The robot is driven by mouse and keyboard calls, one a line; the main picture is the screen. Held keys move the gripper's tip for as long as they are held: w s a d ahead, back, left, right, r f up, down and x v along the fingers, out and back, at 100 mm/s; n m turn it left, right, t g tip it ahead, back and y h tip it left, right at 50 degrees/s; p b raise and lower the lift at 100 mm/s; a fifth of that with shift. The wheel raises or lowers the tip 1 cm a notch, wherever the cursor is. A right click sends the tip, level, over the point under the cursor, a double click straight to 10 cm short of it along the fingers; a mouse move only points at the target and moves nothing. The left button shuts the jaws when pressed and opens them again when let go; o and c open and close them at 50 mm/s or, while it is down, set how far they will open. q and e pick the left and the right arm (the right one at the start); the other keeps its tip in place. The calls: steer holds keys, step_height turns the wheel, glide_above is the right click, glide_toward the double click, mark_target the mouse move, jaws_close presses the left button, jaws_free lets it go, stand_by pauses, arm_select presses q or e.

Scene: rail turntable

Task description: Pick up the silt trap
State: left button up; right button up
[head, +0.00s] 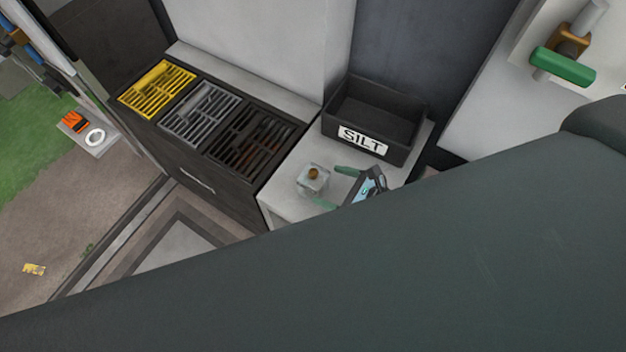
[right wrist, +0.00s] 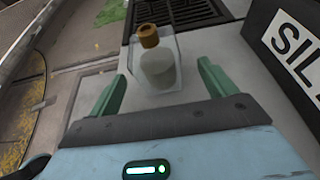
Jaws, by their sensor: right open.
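The silt trap looks like a small clear box-shaped container with a brown knob on top; it stands on the pale ledge (head: 285,200) in the head view (head: 312,187). In the right wrist view the silt trap (right wrist: 158,75) shows pale grey contents in its lower part. My right gripper (head: 335,187) is open, with its green fingers pointing at the trap from the right in the head view. In the right wrist view the trap is just beyond and between the fingertips (right wrist: 162,78). I cannot tell whether they touch it. My left gripper is not in view.
A black bin labelled SILT (head: 375,112) stands behind my right gripper on the ledge. Yellow (head: 157,88), grey (head: 200,112) and dark (head: 253,140) slotted grates lie left of the trap. A green-handled valve (head: 562,67) is at upper right. My dark arm hides the lower right.

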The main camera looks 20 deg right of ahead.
mark_target(313, 182)
steer(key=shift+s+b+x, duration=0.2)
steer(key=shift+b+x, duration=0.15)
steer(key=shift+x, duration=2.8)
steer(key=shift+a+f, duration=0.15)
steer(key=shift+f, duration=0.05)
steer(key=c, duration=1.2)
steer(key=shift+c, duration=0.4)
steer(key=shift+r, duration=0.15)
